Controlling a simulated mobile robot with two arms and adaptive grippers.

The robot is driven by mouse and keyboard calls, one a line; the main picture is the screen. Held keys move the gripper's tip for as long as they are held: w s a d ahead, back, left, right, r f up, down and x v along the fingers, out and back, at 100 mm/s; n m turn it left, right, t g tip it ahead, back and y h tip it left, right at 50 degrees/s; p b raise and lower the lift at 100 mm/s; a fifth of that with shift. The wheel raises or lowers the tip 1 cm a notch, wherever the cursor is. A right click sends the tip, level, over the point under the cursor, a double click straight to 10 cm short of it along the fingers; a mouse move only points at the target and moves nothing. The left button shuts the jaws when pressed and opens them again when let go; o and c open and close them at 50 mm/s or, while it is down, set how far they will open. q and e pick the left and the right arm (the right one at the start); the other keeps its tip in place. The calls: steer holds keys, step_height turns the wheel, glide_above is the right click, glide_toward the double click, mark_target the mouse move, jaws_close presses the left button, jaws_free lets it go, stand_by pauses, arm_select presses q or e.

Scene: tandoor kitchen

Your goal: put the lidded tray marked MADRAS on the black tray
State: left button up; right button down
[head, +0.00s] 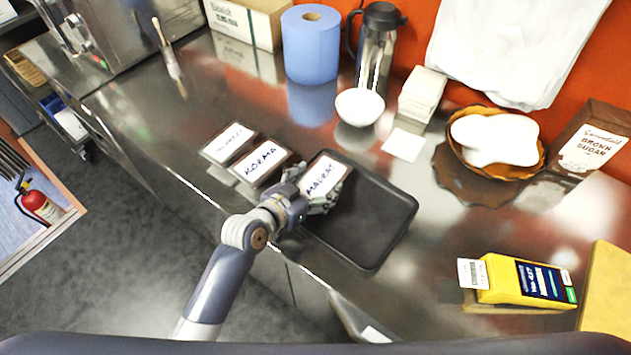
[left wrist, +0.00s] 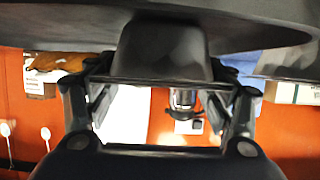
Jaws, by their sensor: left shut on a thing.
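The lidded tray marked MADRAS (head: 326,172), with a white label on its lid, is at the left end of the black tray (head: 372,222) in the head view. My left gripper (head: 312,196) is shut on its near side and covers part of it. I cannot tell whether it touches the black tray or is just above it. In the left wrist view a dark block, the held tray (left wrist: 163,48), is between the fingers. The rest of the black tray is empty. My right gripper is not in view.
A KORMA tray (head: 261,160) and another lidded tray (head: 228,143) stand just left. Behind are a white bowl (head: 360,106), a flask (head: 376,45), a blue roll (head: 311,45) and stacked cartons (head: 421,92). A yellow device (head: 520,281) lies to the right.

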arm_select(q)
steer(key=o, duration=1.3)
steer(key=shift+f, duration=0.1)
steer(key=b+v, duration=0.1)
steer(key=v, duration=1.1)
steer(key=shift+r, duration=0.2)
